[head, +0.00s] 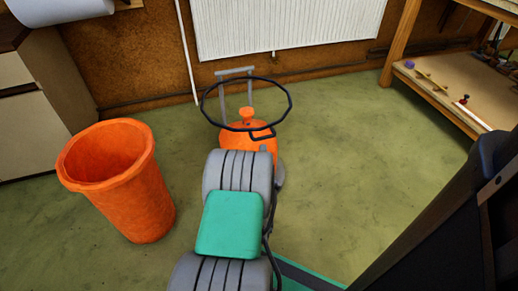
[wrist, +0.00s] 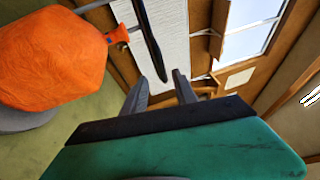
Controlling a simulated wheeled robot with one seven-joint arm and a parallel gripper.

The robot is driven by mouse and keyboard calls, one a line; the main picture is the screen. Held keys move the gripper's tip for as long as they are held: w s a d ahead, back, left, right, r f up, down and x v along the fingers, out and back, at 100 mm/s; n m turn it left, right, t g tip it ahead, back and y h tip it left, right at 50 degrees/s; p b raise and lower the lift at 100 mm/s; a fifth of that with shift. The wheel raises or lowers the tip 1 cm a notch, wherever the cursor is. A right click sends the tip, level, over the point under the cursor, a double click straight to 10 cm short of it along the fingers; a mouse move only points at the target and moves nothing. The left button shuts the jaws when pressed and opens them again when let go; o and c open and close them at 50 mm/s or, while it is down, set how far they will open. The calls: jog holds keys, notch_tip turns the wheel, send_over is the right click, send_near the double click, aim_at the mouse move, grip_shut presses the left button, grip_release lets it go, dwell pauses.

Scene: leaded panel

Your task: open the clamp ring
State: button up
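A thin dark ring (head: 206,92) shows in the head view around and above an orange body with a knob; I take it for the clamp ring. A bent dark lever-like piece (head: 263,135) sits at its near side. In the wrist view a dark curved bar (wrist: 149,38), apparently part of the ring, runs down towards my gripper (wrist: 161,78). Its two grey fingers are apart. The bar's lower end shows between the fingertips; I cannot tell whether it is between them in depth.
The orange body (wrist: 45,55) on a grey base fills the wrist view's left. An orange bin (head: 125,190) stands at left in the head view. A wooden shelf (head: 450,95) is at right, a white radiator (head: 290,25) behind. Green floor is clear right of the orange body.

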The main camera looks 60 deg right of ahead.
aim_at(264, 138)
jog(key=b+x, duration=0.1)
jog(key=x, duration=0.6)
jog(key=shift+w+d+r, duration=0.1)
jog(key=shift+d+r, duration=0.1)
jog(key=shift+c, duration=0.2)
grip_shut()
dwell(0.9)
